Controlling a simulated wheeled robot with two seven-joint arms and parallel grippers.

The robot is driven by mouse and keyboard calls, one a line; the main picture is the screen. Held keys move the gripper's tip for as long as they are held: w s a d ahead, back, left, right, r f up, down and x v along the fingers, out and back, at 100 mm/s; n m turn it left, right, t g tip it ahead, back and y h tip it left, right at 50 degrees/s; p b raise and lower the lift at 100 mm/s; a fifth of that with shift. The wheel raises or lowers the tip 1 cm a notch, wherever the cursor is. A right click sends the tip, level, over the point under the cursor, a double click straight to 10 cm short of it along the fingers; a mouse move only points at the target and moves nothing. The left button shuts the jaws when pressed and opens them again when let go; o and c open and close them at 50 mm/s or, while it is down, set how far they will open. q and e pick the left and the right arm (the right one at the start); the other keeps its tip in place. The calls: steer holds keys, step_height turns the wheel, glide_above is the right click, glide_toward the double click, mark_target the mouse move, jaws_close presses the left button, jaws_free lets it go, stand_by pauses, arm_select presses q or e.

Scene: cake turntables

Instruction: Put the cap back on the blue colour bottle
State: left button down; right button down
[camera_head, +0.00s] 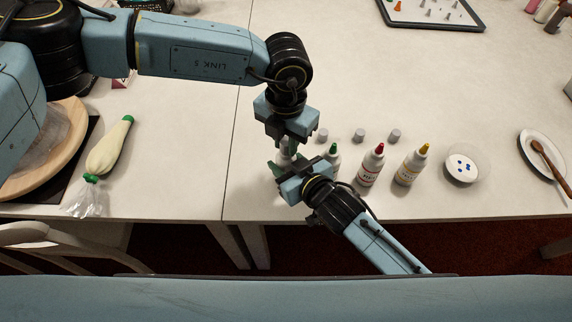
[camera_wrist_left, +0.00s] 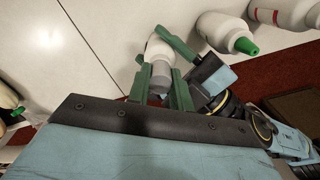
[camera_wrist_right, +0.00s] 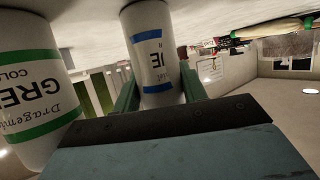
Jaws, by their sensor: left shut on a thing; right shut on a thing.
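The blue colour bottle (camera_wrist_right: 155,55) is white with blue bands. My right gripper (camera_wrist_right: 158,92) is shut around its body in the right wrist view. My left gripper (camera_wrist_left: 160,88) is shut on a grey cap (camera_wrist_left: 160,76), which is in line with the bottle's top end (camera_wrist_left: 158,48) in the left wrist view. Cap and bottle look to be touching; I cannot tell whether the cap is seated. In the head view, the left gripper (camera_head: 287,145) is above the right gripper (camera_head: 283,165), and they hide most of the bottle.
Bottles with green (camera_head: 333,153), red (camera_head: 371,165) and yellow (camera_head: 411,165) tips stand right of my grippers. Three grey caps (camera_head: 360,135) lie behind them. A white dish with blue dots (camera_head: 461,167) is farther right. A piping bag (camera_head: 109,147) lies left.

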arm_select(q)
steer(key=m, duration=1.6)
steer(key=c, duration=1.2)
jaws_free()
steer(key=shift+o, duration=0.2)
step_height(320, 180, up, 12)
arm_select(e)
steer(key=c, duration=0.7)
jaws_free()
